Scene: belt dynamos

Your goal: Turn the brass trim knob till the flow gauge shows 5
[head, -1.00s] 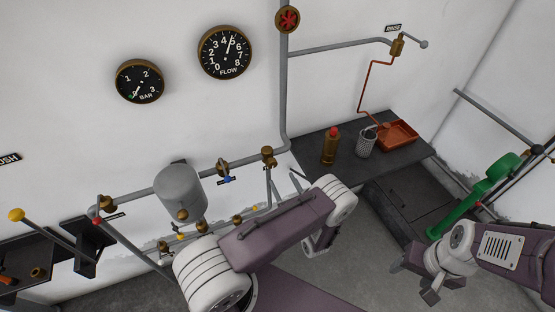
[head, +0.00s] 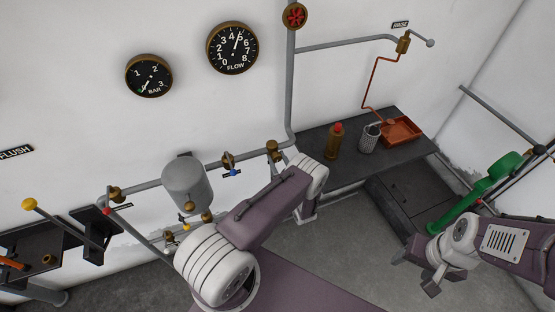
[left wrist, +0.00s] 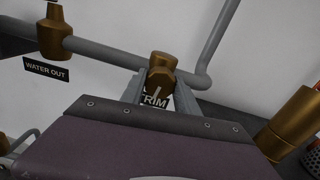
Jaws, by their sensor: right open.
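The brass trim knob (head: 273,150) is on the grey pipe below the gauges. In the left wrist view it (left wrist: 161,68) stands between the two grey fingertips of my left gripper (left wrist: 160,82), above the partly covered TRIM label (left wrist: 156,98). I cannot tell if the fingers press on it. In the head view my own arm hides most of that gripper. The flow gauge (head: 233,48) is black with a brass rim; its needle points between 4 and 5, close to 5. My right gripper (head: 416,275) is open and empty at the lower right.
A brass water-out valve (left wrist: 54,35) is left of the knob, and a grey tank (head: 186,184) hangs further left. A brass bottle (head: 334,142), a mesh cup (head: 369,138) and a copper tray (head: 402,130) stand on the dark bench at right.

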